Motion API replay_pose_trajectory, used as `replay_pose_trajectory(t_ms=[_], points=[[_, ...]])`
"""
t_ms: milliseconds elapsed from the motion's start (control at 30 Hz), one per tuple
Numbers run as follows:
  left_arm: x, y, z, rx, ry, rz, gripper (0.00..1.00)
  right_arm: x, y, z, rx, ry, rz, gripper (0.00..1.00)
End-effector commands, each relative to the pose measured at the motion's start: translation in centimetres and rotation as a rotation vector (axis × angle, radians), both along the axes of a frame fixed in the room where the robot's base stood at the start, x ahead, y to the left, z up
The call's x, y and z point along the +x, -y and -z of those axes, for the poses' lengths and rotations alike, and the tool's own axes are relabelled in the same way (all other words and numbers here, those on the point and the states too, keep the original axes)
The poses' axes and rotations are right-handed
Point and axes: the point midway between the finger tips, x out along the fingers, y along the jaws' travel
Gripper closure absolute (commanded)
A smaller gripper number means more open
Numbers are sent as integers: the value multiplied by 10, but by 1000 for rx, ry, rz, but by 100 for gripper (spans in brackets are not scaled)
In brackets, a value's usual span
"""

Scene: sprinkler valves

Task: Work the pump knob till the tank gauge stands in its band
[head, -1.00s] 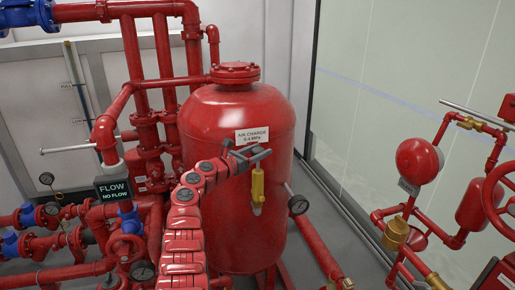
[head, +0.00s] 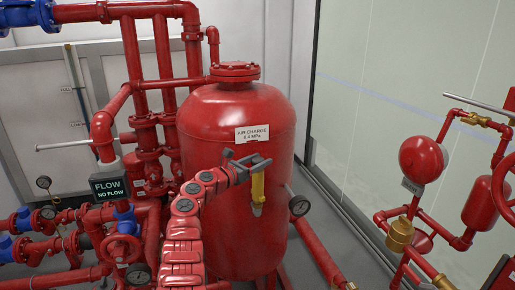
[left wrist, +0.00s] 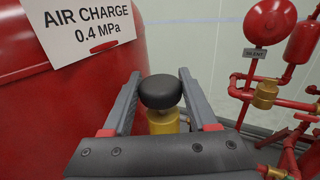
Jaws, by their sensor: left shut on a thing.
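The red tank (head: 225,125) carries a white label reading "AIR CHARGE 0.4 MPa". A brass pump (head: 257,190) stands upright at its front right side. The pump's black knob (left wrist: 160,91) shows in the left wrist view on top of the brass body, between the two grey fingers. My left gripper (head: 252,162) is shut on this knob; in the head view the fingers hide most of it. The round tank gauge (head: 299,205) sits to the right of the pump. Its needle and band are too small to read. My right gripper is not in view.
Red pipes and valves with a FLOW / NO FLOW sign (head: 110,187) stand at left. A dark-faced gauge (head: 138,274) sits low in front. Red pipework with a round red bell (head: 423,160) stands at right.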

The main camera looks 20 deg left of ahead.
Motion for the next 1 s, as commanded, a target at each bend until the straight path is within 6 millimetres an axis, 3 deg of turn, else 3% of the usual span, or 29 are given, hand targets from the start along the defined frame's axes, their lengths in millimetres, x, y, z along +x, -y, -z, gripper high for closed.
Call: replay_pose_trajectory(t_ms=[300,800,833,1000], points=[[0,-1,-37,2,-4,0,100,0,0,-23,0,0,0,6],[0,0,-44,1,-2,0,100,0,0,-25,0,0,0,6],[0,0,-45,1,-2,0,38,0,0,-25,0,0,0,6],[0,0,-45,0,-1,0,12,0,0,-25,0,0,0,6]])
